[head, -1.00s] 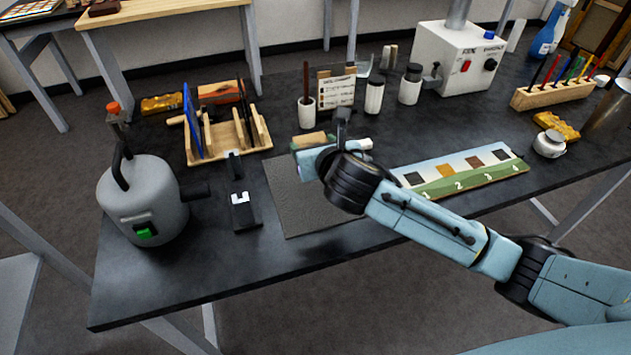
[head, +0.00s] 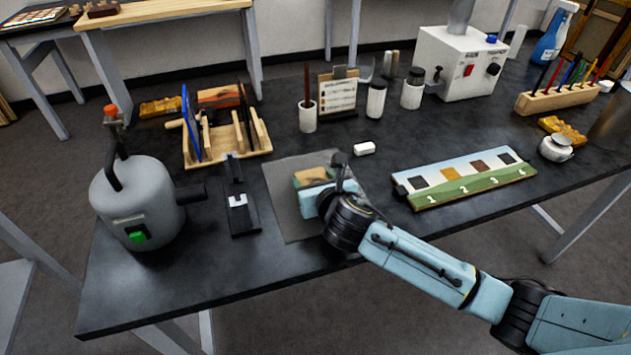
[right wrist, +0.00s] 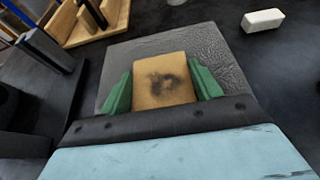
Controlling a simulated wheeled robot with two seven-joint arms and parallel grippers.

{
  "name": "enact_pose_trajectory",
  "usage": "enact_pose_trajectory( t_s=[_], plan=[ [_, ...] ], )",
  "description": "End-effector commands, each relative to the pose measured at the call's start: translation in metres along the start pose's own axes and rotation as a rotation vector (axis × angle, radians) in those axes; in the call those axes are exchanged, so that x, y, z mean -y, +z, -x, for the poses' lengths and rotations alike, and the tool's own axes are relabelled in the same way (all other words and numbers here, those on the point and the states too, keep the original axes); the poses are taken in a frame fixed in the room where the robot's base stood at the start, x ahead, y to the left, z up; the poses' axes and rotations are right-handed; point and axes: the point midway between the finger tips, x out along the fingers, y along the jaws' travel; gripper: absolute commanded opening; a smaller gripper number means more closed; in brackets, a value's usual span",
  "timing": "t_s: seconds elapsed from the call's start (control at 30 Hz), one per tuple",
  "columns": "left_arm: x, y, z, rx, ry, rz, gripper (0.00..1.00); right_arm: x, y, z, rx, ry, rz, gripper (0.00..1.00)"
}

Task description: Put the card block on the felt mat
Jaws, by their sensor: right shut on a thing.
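The felt mat (head: 287,212) is a grey rectangle on the dark bench, left of the numbered board; it also shows in the right wrist view (right wrist: 190,45). The card block (head: 308,175) is a tan block with a dark smudge on its face, seen clearly in the right wrist view (right wrist: 163,80). My right gripper (right wrist: 163,88) is shut on the block, with a green finger on each side. In the head view the right gripper (head: 318,185) is over the mat. I cannot tell whether the block touches the mat. My left gripper is not in view.
A white eraser-like block (head: 364,148) lies right of the mat. A black stand (head: 240,212) and grey canister (head: 140,205) are to the left. A wooden rack (head: 228,150) stands behind. The numbered board (head: 465,178) lies to the right.

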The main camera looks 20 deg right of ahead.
Motion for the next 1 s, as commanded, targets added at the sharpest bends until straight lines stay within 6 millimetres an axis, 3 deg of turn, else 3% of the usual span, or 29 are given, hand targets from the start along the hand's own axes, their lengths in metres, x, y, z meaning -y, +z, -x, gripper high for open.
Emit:
enact_pose_trajectory(
  t_s=[0.07, 0.1, 0.23, 0.63, 1.0],
  plan=[
    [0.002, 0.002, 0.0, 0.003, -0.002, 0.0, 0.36, 0.0, -0.002, -0.001, 0.0, 0.0, 0.001, 0.4],
    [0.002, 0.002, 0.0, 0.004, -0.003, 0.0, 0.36, 0.0, -0.002, -0.001, 0.0, 0.0, 0.0, 0.68],
    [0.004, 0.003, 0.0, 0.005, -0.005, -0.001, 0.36, 0.0, -0.002, -0.001, 0.0, 0.0, 0.001, 0.85],
    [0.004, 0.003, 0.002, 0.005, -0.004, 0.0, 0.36, 0.0, 0.001, 0.006, -0.002, 0.0, 0.002, 0.85],
    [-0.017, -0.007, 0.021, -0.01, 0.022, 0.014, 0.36, 0.0, 0.002, 0.079, -0.001, 0.002, 0.001, 0.85]
  ],
)
